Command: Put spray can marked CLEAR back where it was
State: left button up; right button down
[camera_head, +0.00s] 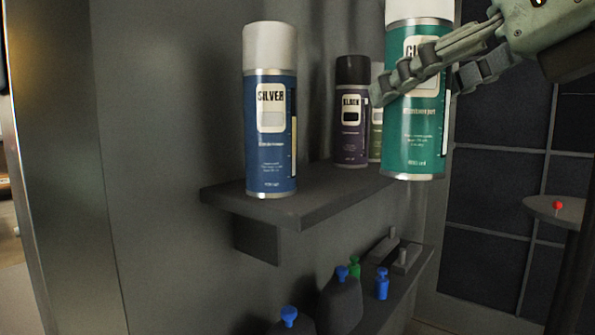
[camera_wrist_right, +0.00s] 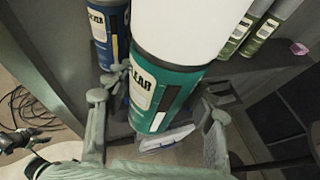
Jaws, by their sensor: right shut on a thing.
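The teal spray can marked CLEAR (camera_head: 415,130) with a white cap is upright at the right of the head view. My right gripper (camera_head: 428,68) is shut around it. The can hangs in front of the right part of the upper shelf (camera_head: 300,203); whether its base touches the shelf is hard to tell. In the right wrist view the same can (camera_wrist_right: 165,90) sits between the fingers (camera_wrist_right: 160,105), its label partly showing. My left gripper is not in view.
A blue SILVER can (camera_head: 270,140) stands at the shelf's left front. A purple BLACK can (camera_head: 351,130) and a partly hidden green can (camera_head: 376,140) stand farther back. Bare shelf lies between SILVER and BLACK. A lower shelf holds dark bottles (camera_head: 340,303) with coloured caps.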

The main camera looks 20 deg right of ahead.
jog(key=shift+w+a, duration=0.1)
jog(key=shift+w, duration=0.2)
pick_arm(q)
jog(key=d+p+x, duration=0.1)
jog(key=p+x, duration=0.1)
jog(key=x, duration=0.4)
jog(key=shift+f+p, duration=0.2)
jog(key=shift+p, duration=0.15)
pick_arm(e)
jog(key=shift+w+a+r+x, duration=0.1)
jog(key=shift+w+r+x, duration=0.35)
jog(key=shift+x, duration=2.5)
jog(key=shift+a+r+x, duration=0.1)
jog(key=shift+r+x, duration=0.6)
jog(key=shift+x, duration=2.2)
jog(key=shift+w+a+r+x, duration=0.1)
jog(key=shift+w+r+x, duration=0.35)
jog(key=shift+x, duration=2.5)
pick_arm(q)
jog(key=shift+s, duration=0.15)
pick_arm(e)
jog(key=shift+s, duration=0.2)
jog(key=c, duration=0.6)
grip_release()
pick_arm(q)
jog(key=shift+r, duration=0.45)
